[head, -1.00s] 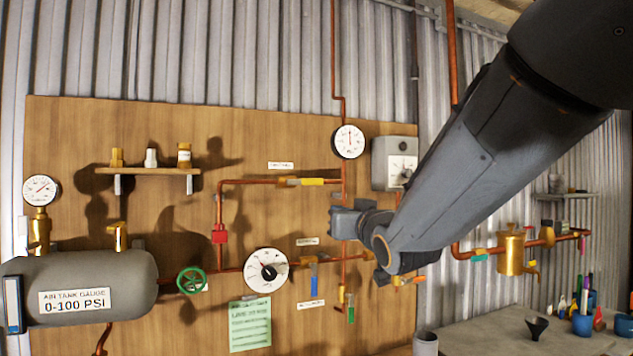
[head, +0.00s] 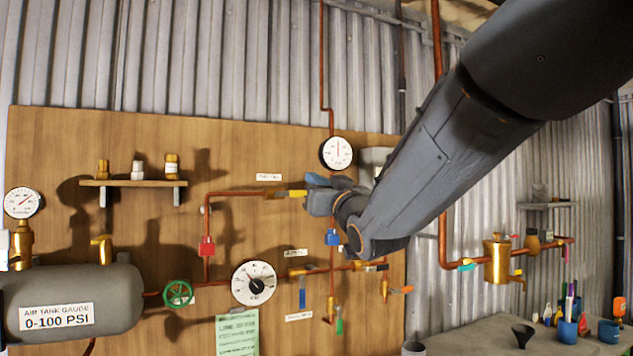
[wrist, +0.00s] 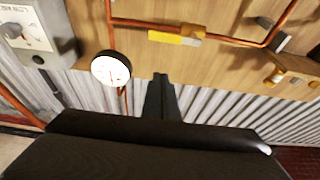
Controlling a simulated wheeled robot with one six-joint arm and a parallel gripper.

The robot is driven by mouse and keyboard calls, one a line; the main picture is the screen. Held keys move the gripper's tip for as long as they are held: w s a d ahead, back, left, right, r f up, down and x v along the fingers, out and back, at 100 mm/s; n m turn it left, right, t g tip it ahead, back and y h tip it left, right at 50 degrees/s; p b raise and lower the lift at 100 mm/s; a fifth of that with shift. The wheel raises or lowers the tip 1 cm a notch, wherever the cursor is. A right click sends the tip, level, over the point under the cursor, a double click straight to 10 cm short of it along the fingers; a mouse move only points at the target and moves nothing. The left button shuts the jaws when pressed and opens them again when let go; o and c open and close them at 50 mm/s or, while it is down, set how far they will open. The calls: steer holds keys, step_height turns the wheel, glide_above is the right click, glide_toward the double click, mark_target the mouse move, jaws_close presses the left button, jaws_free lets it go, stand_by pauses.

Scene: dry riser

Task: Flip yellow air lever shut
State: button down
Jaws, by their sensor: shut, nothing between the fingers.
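The yellow lever (head: 297,193) is on a brass valve (head: 274,191) in the upper copper pipe on the wooden board. The lever lies along the pipe. It also shows near the top of the wrist view (wrist: 165,38), with the valve body (wrist: 193,31) beside it. My gripper (head: 309,197) is at the lever's right end in the head view and hides part of the pipe there. In the wrist view my shut, empty fingers (wrist: 160,78) appear apart from the lever, with bare board between. Depth to the lever is hard to judge.
A round white gauge (head: 337,153) is close above my gripper; it also shows in the wrist view (wrist: 110,68). A grey gauge box (head: 374,160) is partly behind my arm.

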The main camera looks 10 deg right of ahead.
step_height(320, 180, up, 2)
steer(key=p, duration=0.3)
glide_above(293, 194)
steer(key=s+d, duration=0.3)
steer(key=shift+w+a+f+p, duration=0.1)
steer(key=shift+w+f+p, duration=0.15)
steer(key=shift+f, duration=0.4)
steer(key=shift+w+f+p, duration=0.1)
steer(key=shift+f+p, duration=0.15)
steer(key=shift+f, duration=0.35)
steer(key=shift+w+a+f+p, duration=0.1)
steer(key=shift+w+f+p, duration=0.15)
steer(key=shift+f, duration=0.4)
